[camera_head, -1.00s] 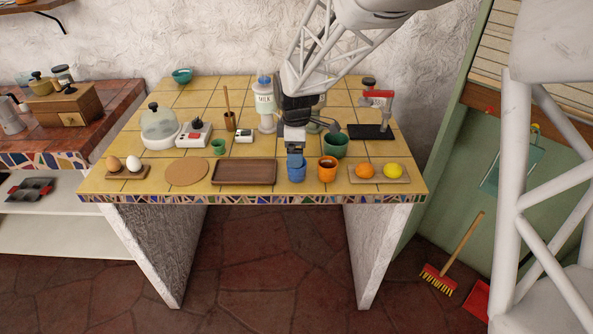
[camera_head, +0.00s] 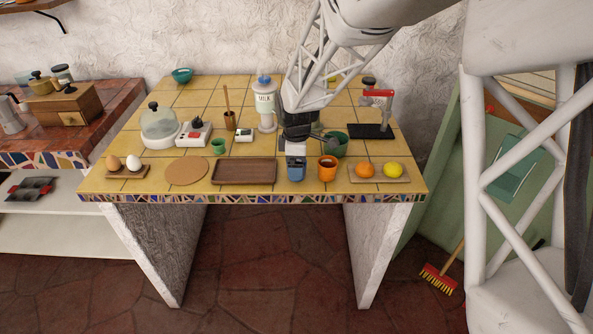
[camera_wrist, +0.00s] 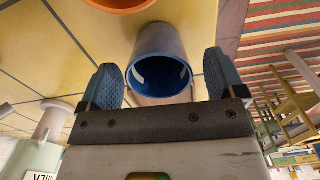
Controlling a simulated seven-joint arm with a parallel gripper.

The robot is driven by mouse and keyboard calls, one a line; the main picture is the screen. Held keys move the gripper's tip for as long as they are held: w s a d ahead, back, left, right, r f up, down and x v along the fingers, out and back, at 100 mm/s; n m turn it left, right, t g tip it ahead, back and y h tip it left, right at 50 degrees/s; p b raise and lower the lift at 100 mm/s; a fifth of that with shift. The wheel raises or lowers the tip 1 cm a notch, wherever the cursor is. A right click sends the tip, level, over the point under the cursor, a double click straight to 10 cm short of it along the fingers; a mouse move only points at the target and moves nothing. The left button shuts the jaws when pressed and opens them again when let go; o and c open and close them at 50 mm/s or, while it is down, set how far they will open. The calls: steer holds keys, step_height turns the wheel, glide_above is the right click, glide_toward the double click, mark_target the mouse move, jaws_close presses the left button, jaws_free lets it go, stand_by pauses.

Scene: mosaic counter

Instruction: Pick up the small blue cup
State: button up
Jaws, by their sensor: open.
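The small blue cup (camera_head: 297,176) stands near the front edge of the tiled counter, partly covered by my gripper (camera_head: 296,163) in the head view. In the wrist view the cup (camera_wrist: 158,42) shows its blue inside and looks empty. My gripper (camera_wrist: 161,62) is open, with one blue-padded finger on each side of the cup.
An orange cup (camera_head: 327,169) stands close on the right of the blue cup. A brown tray (camera_head: 244,171) lies to the left. A green bowl (camera_head: 338,142) is behind, and a board with an orange and a lemon (camera_head: 378,179) lies further right.

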steer(key=shift+f, duration=1.25)
steer(key=c, duration=1.1)
steer(key=shift+o, duration=0.2)
steer(key=shift+r, duration=0.15)
steer(key=shift+r, duration=0.55)
steer(key=shift+s+d+r, duration=0.1)
steer(key=shift+s+r, duration=0.05)
steer(key=shift+r, duration=0.45)
steer(key=shift+s+r, duration=0.15)
steer(key=shift+r, duration=0.4)
steer(key=s+d+r, duration=0.1)
steer(key=s+d, duration=0.3)
steer(key=s, duration=1)
steer(key=shift+s+r, duration=0.15)
steer(key=shift+s, duration=0.25)
